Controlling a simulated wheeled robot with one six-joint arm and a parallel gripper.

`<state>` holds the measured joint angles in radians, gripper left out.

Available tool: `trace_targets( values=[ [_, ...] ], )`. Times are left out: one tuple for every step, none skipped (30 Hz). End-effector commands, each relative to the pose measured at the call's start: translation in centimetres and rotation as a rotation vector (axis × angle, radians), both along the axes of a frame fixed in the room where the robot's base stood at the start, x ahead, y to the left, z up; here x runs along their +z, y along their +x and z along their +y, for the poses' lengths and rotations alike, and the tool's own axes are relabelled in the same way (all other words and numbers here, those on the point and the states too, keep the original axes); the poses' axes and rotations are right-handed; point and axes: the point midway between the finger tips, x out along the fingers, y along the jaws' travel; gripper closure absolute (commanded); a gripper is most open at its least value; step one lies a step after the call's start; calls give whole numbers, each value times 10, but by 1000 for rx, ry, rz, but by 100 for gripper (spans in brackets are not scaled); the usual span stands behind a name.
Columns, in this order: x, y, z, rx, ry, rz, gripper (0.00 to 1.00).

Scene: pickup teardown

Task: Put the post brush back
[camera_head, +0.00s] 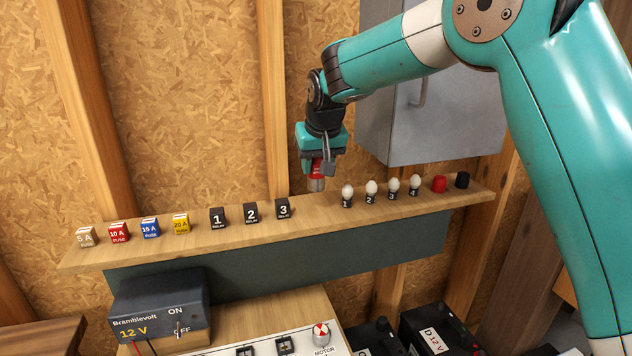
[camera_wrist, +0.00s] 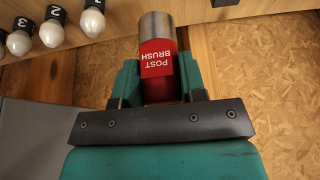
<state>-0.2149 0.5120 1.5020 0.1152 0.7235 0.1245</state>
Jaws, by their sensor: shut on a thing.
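The post brush (camera_wrist: 157,60) is a red cylinder with a silver metal end and a white label. My gripper (camera_wrist: 155,88) is shut on its red body, one finger on each side. In the head view the post brush (camera_head: 316,178) hangs below my gripper (camera_head: 318,160), metal end down, at the wooden shelf (camera_head: 330,206). It is between the relay 3 block (camera_head: 283,208) and the first bulb (camera_head: 347,195). I cannot tell whether its end touches the shelf.
Fuse blocks (camera_head: 150,229) and relay blocks stand on the shelf's left part. Several numbered white bulbs (camera_head: 392,187), a red cap (camera_head: 439,184) and a black cap (camera_head: 462,180) stand on the right. A grey cabinet (camera_head: 450,120) hangs behind. A power supply (camera_head: 160,305) sits below.

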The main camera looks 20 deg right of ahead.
Motion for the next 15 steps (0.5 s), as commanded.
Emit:
trace_targets(
  values=[
    [-4,0,0,0,0,0,86],
    [-7,0,0,0,0,0,86],
    [-10,1,1,1,0,-1,86],
    [-12,1,1,1,0,-1,86],
    [-15,0,2,2,-1,0,86],
    [-19,0,2,2,-1,1,86],
    [-23,0,2,2,-1,1,86],
    [-28,0,1,2,-1,3,86],
    [-34,0,1,3,-1,3,86],
    [-39,0,2,3,-1,3,86],
    [-43,0,2,3,-1,2,86],
    [-48,0,2,3,-1,1,86],
    [-51,0,2,3,0,1,86],
    [-53,0,2,3,0,1,86],
    [-55,0,2,2,0,-1,86]
  ],
)
